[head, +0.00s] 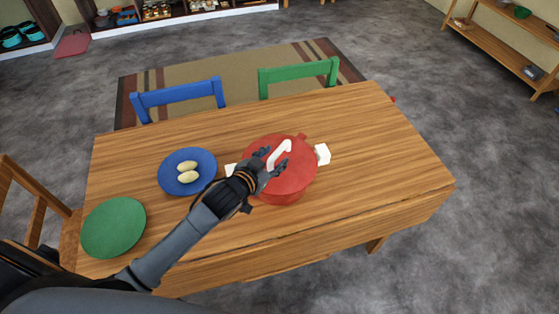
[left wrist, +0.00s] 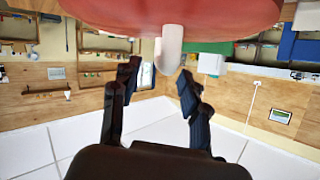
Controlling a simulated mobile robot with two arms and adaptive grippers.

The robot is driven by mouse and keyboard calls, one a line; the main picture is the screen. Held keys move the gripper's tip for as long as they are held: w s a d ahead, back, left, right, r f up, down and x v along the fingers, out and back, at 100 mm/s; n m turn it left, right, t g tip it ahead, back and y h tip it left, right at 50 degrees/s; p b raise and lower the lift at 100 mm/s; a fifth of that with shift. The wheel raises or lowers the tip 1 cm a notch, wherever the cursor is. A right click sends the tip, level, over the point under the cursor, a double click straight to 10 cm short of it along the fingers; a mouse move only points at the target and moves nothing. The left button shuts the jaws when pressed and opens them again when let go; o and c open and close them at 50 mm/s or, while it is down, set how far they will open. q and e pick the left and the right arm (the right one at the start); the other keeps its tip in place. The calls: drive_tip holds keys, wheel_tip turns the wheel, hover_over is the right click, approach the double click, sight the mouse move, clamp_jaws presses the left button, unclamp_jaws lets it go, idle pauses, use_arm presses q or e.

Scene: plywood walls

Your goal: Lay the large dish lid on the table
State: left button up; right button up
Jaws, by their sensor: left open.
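The large red dish lid (head: 298,172) sits on a red dish (head: 283,198) on the wooden table and has a white handle (head: 285,148) on top. My left gripper (head: 272,160) is open over the lid, at the handle. In the left wrist view, the lid (left wrist: 215,18) fills the top edge and its white handle (left wrist: 170,50) points towards the gap between the open fingers (left wrist: 158,72). I cannot tell whether a finger touches the handle. The arm and gripper hide part of the lid and dish. My right gripper is not in view.
The wooden table (head: 370,150) is clear to the right of the dish. A blue plate (head: 203,160) with two pale yellow oval items (head: 188,172) and a green plate (head: 113,227) stand to the left. Blue (head: 180,96) and green (head: 298,72) chairs stand at the far side.

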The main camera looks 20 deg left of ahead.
sight(276, 153)
use_arm(q)
drive_tip(key=shift+w+f+p, duration=0.1)
drive_tip(key=shift+w+p, duration=0.25)
drive_tip(key=shift+w, duration=0.55)
drive_tip(key=x, duration=0.3)
drive_tip(key=shift+f, duration=0.1)
drive_tip(key=shift+w, duration=0.15)
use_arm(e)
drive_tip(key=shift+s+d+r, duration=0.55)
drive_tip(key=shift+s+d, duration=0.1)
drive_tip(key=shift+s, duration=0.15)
use_arm(q)
drive_tip(key=shift+c, duration=0.5)
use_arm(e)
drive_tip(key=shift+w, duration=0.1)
use_arm(q)
clamp_jaws()
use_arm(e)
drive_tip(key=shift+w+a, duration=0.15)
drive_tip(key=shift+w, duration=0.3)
